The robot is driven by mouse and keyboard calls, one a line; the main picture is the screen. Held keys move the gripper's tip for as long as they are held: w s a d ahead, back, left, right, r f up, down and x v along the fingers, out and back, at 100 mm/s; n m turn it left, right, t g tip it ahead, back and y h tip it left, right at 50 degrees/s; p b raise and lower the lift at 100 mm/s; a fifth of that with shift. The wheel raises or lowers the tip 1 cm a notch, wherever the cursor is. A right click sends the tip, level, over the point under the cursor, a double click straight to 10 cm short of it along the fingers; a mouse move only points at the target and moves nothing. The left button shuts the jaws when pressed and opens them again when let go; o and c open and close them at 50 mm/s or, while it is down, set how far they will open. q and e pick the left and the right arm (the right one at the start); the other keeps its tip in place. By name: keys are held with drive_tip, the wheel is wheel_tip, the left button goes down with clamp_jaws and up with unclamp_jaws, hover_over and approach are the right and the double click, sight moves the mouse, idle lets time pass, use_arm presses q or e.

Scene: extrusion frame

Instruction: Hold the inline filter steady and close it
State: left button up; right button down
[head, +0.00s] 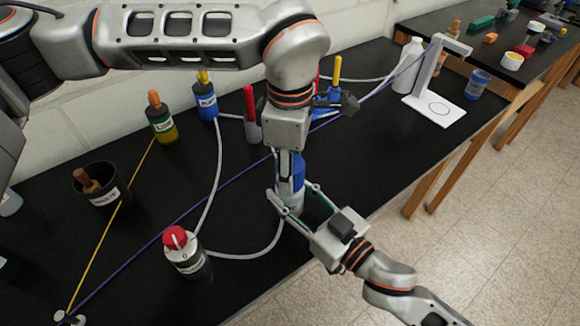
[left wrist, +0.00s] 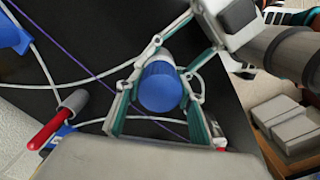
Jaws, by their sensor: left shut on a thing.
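The inline filter, with its blue cap (head: 291,172) and pale lower body (head: 294,207), stands upright at the table's front edge. My left gripper (head: 290,180) comes down from above and is shut on the blue cap. In the left wrist view, the round blue cap (left wrist: 162,88) sits between its teal-padded fingers. My right gripper (head: 293,196) reaches in from the lower right, its fingers on either side of the lower body. Whether they press on it is unclear. The fingers hide much of the filter.
A clear tube leads from the filter area to a red-capped bottle (head: 185,252). A purple cord (head: 215,188) crosses the black table. A white stand (head: 435,108) is at the right.

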use_arm(q)
drive_tip(key=shift+f, duration=0.6)
idle(0.4)
drive_tip(key=m, duration=1.1)
drive_tip(key=shift+m, duration=0.4)
drive_tip(key=m, duration=0.5)
drive_tip(key=shift+m, duration=0.3)
drive_tip(key=m, duration=0.6)
drive_tip(key=o, duration=0.8)
drive_tip(key=shift+c, duration=0.2)
